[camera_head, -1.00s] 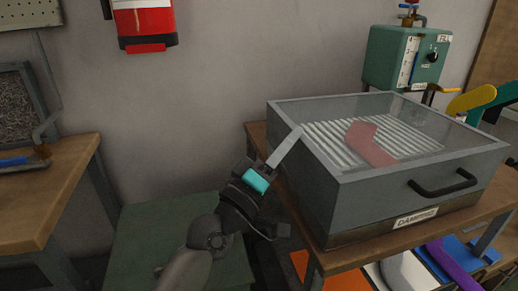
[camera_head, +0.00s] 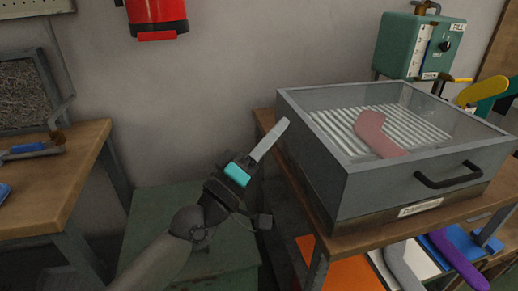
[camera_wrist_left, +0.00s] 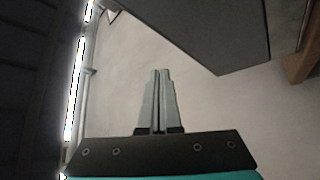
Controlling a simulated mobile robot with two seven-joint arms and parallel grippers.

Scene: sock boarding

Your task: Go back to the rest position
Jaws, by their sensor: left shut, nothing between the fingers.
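My left gripper (camera_head: 270,139) is raised in front of the wall, just left of the grey damping box, with its fingers together and nothing in them. In the left wrist view the two fingers (camera_wrist_left: 157,74) lie side by side, closed and empty. The grey damping box (camera_head: 420,189) stands on a wooden table on the right, with a clear lid. A pink sock (camera_head: 376,134) lies inside it on white ribs. My right gripper is in neither view.
A wooden bench (camera_head: 55,183) stands at the left. A low green table (camera_head: 165,220) is below my left arm. Several coloured socks, one purple (camera_head: 455,262), lie on the shelf below. A red container (camera_head: 157,12) hangs on the wall.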

